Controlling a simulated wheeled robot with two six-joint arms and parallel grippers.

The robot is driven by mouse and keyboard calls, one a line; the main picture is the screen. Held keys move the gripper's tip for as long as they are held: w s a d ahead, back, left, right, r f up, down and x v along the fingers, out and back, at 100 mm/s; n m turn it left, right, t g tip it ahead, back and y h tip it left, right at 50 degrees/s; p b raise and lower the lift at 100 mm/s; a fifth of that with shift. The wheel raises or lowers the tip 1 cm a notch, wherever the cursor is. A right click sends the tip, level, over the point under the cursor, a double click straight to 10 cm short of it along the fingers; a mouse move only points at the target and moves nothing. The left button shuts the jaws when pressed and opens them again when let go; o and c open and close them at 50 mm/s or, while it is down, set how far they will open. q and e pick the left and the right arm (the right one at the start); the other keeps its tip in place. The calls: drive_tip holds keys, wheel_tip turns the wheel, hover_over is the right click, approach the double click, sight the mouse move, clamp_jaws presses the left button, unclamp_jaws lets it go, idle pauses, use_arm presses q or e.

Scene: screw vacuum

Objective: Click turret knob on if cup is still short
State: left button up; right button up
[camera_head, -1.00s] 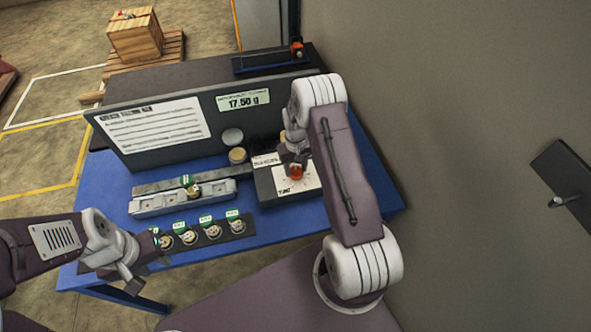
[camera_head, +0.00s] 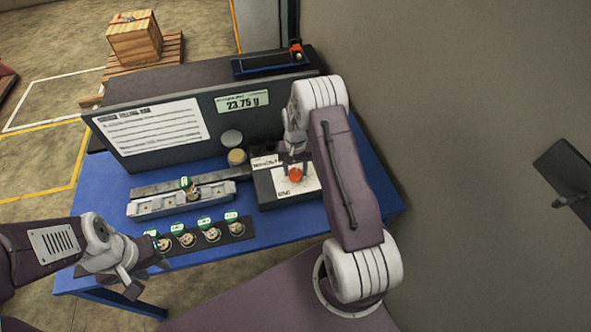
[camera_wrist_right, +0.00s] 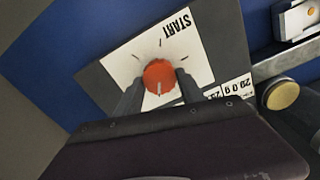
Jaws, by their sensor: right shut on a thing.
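The red turret knob (camera_head: 296,174) sits on a dark box with a white dial plate (camera_head: 286,188). In the right wrist view, the knob (camera_wrist_right: 159,76) lies between the two dark fingers of my right gripper (camera_wrist_right: 158,88), which is shut on it. A short pale pointer mark shows on the knob. The scale display (camera_head: 243,102) reads 23.75 g. A small tan-topped round cup (camera_head: 237,157) stands left of the knob box, below a grey disc (camera_head: 231,138). My left gripper (camera_head: 136,278) hangs at the table's front left; its jaw opening is unclear.
Several green-labelled round pieces stand on a dark strip (camera_head: 238,229) at the front of the blue table (camera_head: 285,226). Another sits in a grey rail fixture (camera_head: 150,207). A tall dark panel (camera_head: 150,161) stands behind. A wall is close on the right.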

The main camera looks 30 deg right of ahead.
sight(296, 172)
drive_tip(key=o, duration=1.4)
drive_tip(key=shift+c, duration=0.2)
wheel_tip(296, 172, up, 8)
drive_tip(key=shift+f+b, duration=0.1)
drive_tip(key=shift+b, duration=0.75)
drive_tip(key=shift+r, duration=0.65)
